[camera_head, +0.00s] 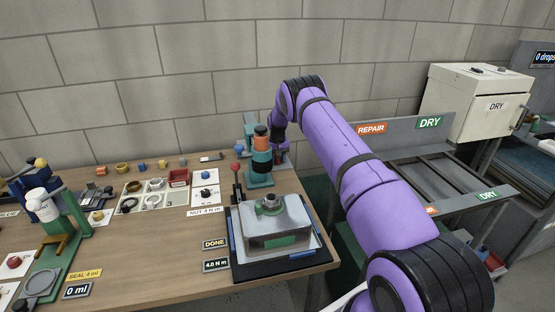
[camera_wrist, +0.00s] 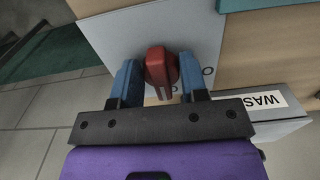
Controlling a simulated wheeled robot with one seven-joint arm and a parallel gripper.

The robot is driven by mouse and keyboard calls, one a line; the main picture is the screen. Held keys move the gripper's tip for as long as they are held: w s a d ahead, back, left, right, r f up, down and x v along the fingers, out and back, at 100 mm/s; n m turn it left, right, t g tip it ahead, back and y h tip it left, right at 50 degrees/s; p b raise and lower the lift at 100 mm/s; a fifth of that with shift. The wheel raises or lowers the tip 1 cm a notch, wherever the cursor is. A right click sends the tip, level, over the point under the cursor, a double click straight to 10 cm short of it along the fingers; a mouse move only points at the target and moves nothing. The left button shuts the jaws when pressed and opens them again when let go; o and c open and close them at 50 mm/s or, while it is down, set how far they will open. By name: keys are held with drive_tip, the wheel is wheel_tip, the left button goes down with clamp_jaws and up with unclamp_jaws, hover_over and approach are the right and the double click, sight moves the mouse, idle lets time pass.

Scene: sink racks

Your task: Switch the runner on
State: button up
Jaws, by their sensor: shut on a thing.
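A red knob (camera_wrist: 160,66) stands on a pale plate (camera_wrist: 112,34) in the wrist view. My gripper (camera_wrist: 158,78) has its two blue fingers on either side of the knob and is shut on it. Lettering on the plate is mostly hidden by the fingers. In the head view, a teal and orange upright tool (camera_head: 261,158), which looks like the runner, stands at the back right of the bench. My gripper is beside and partly behind it, and the knob cannot be made out there.
A metal block (camera_head: 290,237) sits on a dark tray in front of the tool, near a red-topped lever (camera_head: 235,168). DONE (camera_head: 214,244) and 4.0 N m (camera_head: 216,265) signs stand beside it. Small parts fill the bench's left. A REPAIR/DRY rack (camera_head: 430,123) stands right.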

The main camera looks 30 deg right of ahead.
idle(0.3)
drive_tip(key=o, duration=0.9)
drive_tip(key=shift+c, duration=0.2)
wheel_tip(320, 180, up, 11)
